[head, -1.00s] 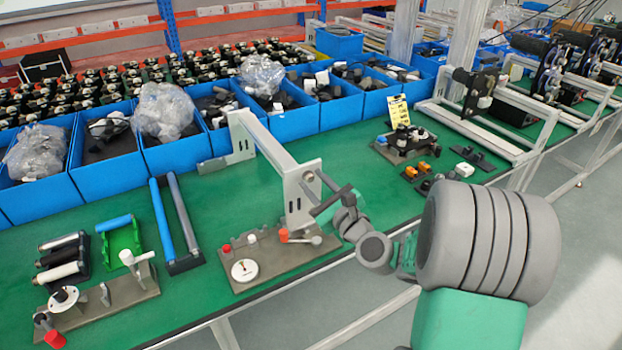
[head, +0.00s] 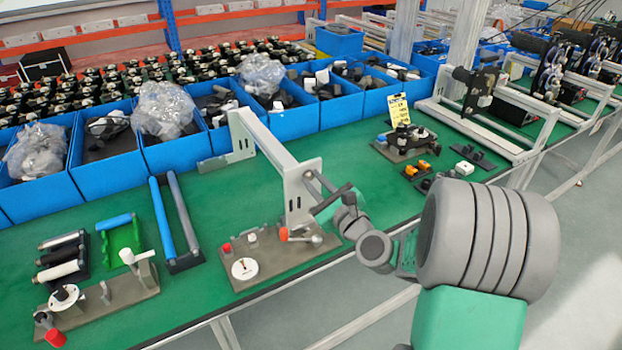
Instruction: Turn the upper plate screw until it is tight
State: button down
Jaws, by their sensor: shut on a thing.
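A silver frame stands on the green bench, with an upright end plate (head: 297,204) facing my arm. The upper plate screw (head: 308,175) shows as a small round grey part near the top of this plate. My gripper (head: 317,184) is at the plate's upper right edge, with its fingers reaching to the screw and shut on it. The fingers are small and dark in this view, and they partly cover the screw. How far the screw is turned in cannot be seen.
Below the plate is a grey fixture base (head: 275,262) with a round white dial (head: 245,268) and a red-tipped lever (head: 284,234). Blue bins (head: 178,155) line the back. Blue and grey rollers (head: 160,215) lie left.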

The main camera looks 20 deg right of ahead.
jog(key=shift+r+m+p, duration=0.3)
jog(key=shift+m+p, duration=0.5)
jog(key=shift+p, duration=0.3)
jog(key=m+p, duration=0.4)
jog(key=shift+w, duration=0.1)
jog(key=m+p, duration=0.3)
jog(key=shift+f+m, duration=0.25)
jog(key=shift+m, duration=0.35)
jog(key=c, duration=1.4)
grip_release()
jog(key=shift+c, duration=0.2)
